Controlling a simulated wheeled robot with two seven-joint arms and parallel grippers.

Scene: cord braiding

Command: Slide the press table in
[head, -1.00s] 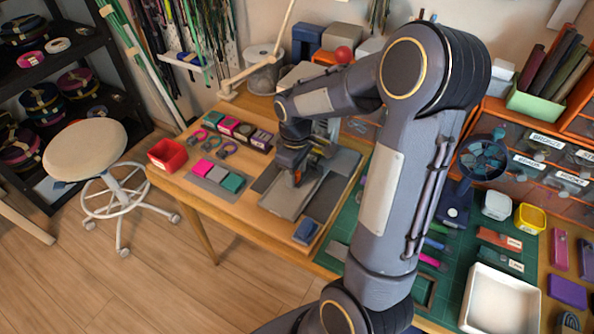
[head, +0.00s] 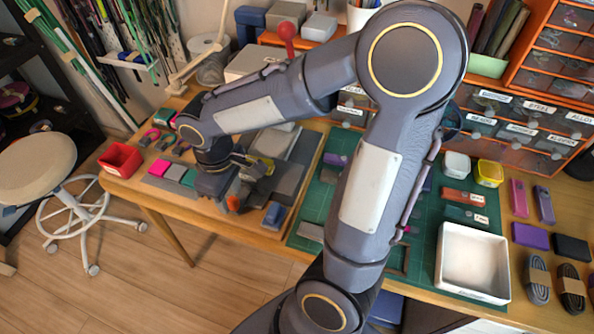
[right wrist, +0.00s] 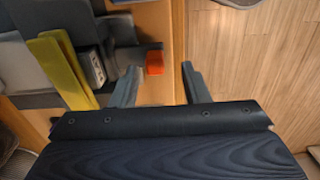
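The press (head: 270,143) stands on the left worktable, a grey metal body partly covered by my right arm. A yellow bar (right wrist: 65,70) and grey press parts show at the left of the right wrist view. An orange-red knob (right wrist: 155,62) sits near the table edge; it also shows in the head view (head: 233,203). My right gripper (head: 230,193) is above the front of the press. In the right wrist view its fingers (right wrist: 160,70) are apart, with the knob between them in the picture; I cannot tell whether they touch it. Most of the press table is hidden. My left gripper is not in view.
A red bin (head: 121,160) and coloured blocks (head: 175,173) lie left of the press. A blue block (head: 273,216) is at its front right. A green mat (head: 312,212) and a white tray (head: 473,262) lie to the right. A round stool (head: 38,165) stands at the left.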

